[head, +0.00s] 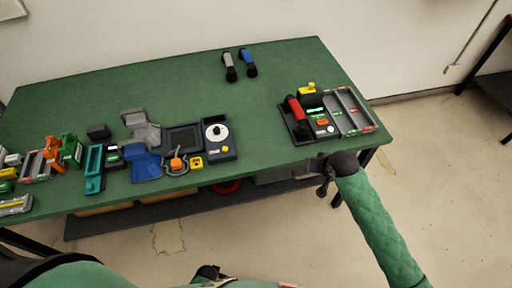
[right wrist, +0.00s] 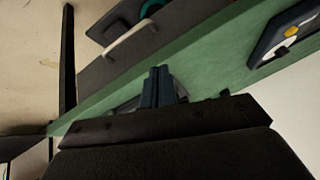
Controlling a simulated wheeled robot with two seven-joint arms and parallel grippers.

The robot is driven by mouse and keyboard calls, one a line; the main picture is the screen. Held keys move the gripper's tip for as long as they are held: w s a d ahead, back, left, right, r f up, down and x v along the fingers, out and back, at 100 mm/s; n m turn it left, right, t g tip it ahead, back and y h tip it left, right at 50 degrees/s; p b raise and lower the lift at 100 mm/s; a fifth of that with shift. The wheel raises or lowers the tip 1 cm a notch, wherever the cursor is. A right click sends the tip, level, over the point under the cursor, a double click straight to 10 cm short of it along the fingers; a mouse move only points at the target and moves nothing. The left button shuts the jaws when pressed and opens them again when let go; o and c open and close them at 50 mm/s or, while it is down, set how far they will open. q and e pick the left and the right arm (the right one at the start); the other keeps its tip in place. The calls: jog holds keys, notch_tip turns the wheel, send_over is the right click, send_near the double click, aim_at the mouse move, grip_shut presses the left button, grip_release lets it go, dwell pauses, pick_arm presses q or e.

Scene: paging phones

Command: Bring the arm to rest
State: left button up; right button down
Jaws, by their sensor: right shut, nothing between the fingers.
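My right arm comes in from the lower right in the head view. Its dark right gripper (head: 324,190) hangs in front of the green table's (head: 270,100) near edge, at the right. In the right wrist view its two fingers (right wrist: 158,82) are together, with nothing between them. On the table near it are a black tray holding a red handset (head: 298,118), a yellow-topped block (head: 311,95) and a grey compartment rack (head: 350,110). The gripper is apart from these. My left gripper cannot be made out in the head view.
A grey handset (head: 230,66) and a blue handset (head: 248,62) stand at the back. A dial unit (head: 218,138) and several coloured devices line the front left. A shelf (head: 130,222) runs below. The table's back left is clear, as is the floor at right.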

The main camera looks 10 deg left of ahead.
jog(key=s+d+r+n+g+h, duration=0.15)
jog(key=s+d, duration=0.25)
jog(key=s, duration=0.9)
jog(key=s+d+f+h, duration=0.1)
jog(key=s+d+h, duration=0.15)
jog(key=s, duration=0.95)
notch_tip(320, 180, down, 28)
jog(key=w+a+g+y+b, duration=0.1)
jog(key=w+b, duration=0.1)
jog(key=b, duration=0.2)
jog(key=s+f+b, duration=0.2)
jog(key=s+f, duration=0.2)
jog(key=f, duration=0.9)
jog(key=s+f+g+b, duration=0.1)
jog(key=s+f, duration=0.3)
jog(key=f, duration=1)
jog(key=shift+s+a+b, duration=0.15)
jog(key=shift+b, duration=0.2)
jog(key=shift+r, duration=0.1)
